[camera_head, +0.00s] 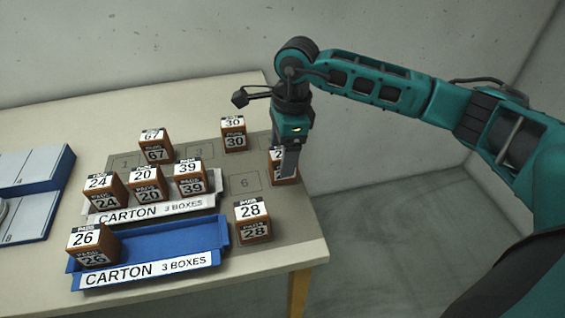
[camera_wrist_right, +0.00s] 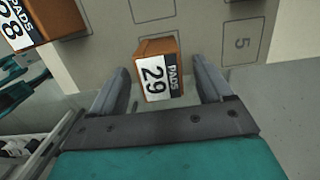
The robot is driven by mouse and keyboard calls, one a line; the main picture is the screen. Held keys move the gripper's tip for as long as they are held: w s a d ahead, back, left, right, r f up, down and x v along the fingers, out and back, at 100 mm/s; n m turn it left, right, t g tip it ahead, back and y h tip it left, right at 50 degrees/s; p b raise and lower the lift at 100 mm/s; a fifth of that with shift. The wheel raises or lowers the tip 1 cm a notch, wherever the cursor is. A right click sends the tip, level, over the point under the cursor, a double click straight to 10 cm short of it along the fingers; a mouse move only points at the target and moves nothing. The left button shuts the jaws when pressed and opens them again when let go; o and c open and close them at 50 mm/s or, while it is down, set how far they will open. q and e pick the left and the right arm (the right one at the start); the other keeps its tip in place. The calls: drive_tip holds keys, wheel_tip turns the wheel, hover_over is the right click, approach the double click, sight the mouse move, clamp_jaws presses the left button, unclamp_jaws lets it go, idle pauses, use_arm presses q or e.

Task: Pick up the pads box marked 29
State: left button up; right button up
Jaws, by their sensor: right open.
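The pads box marked 29 (camera_wrist_right: 154,72) is brown with a black and white label. In the right wrist view it lies between the two fingers of my right gripper (camera_wrist_right: 161,73), with a gap on each side. In the head view this box (camera_head: 273,170) stands at the right edge of the table mat, and my gripper covers much of it. My right gripper (camera_head: 289,165) points down over the box, open and holding nothing. I cannot tell how far down the box the fingertips reach. My left gripper is not in view.
Box 28 (camera_head: 253,222) stands nearer the front, and box 30 (camera_head: 233,136) stands behind to the left. A blue carton tray (camera_head: 180,243) holds box 26 (camera_head: 93,246). A white carton tray (camera_head: 196,204) holds boxes 24, 20 and 39. Mat spot 6 (camera_head: 244,182) is bare.

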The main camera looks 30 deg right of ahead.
drive_tip(key=shift+f, duration=0.45)
drive_tip(key=c, duration=1.1)
